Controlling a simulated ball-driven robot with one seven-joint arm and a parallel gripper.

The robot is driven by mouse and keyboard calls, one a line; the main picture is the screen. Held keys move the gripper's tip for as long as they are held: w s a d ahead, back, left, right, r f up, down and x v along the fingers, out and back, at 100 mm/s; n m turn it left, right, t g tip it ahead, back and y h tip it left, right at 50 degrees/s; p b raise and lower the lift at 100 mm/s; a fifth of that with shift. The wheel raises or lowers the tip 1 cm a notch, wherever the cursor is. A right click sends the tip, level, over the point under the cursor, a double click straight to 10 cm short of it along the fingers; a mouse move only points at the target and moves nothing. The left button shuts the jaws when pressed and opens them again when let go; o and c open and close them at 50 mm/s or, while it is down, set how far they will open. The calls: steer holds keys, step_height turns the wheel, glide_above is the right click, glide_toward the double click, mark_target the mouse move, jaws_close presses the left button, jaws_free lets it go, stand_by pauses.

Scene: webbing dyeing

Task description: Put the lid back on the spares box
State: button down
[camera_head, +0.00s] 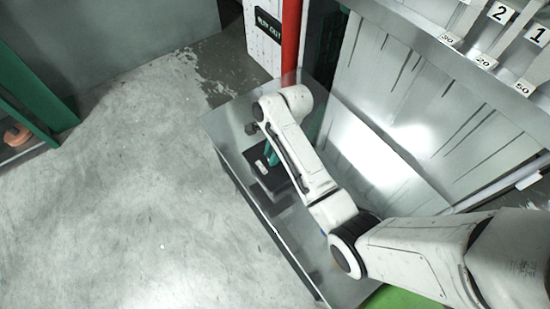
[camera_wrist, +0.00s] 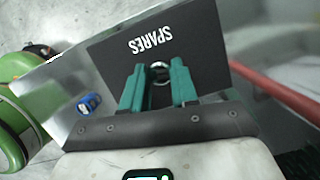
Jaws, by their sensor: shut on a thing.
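The lid (camera_wrist: 150,40) is a dark grey flat plate marked SPARES in white, with a small metal ring handle (camera_wrist: 160,72). My gripper (camera_wrist: 160,85) has its two teal fingers shut on this handle. In the head view, the dark lid (camera_head: 256,159) shows near the far end of the metal table, beside my teal fingers (camera_head: 271,154). A darker shape lies just below it and is partly hidden by my arm; I cannot tell whether it is the box or shadow. The spares box is not clearly visible in the wrist view.
The metal table (camera_head: 225,125) has bare surface around the lid. A small blue item (camera_wrist: 89,103) lies on the table. A red post (camera_head: 291,35) stands behind its far end. A tall metal panel (camera_head: 400,110) borders its right side. Open floor (camera_head: 110,190) lies left.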

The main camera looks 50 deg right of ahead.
steer(key=d+f, duration=0.1)
steer(key=w+f, duration=0.1)
steer(key=d+f+b, duration=0.1)
steer(key=f, duration=0.1)
steer(key=shift+w+d, duration=0.3)
steer(key=shift+d, duration=0.05)
steer(key=shift+f+b, duration=0.45)
steer(key=shift+f, duration=1.05)
steer(key=shift+f, duration=0.1)
steer(key=c, duration=0.9)
jaws_free()
steer(key=shift+o, duration=0.2)
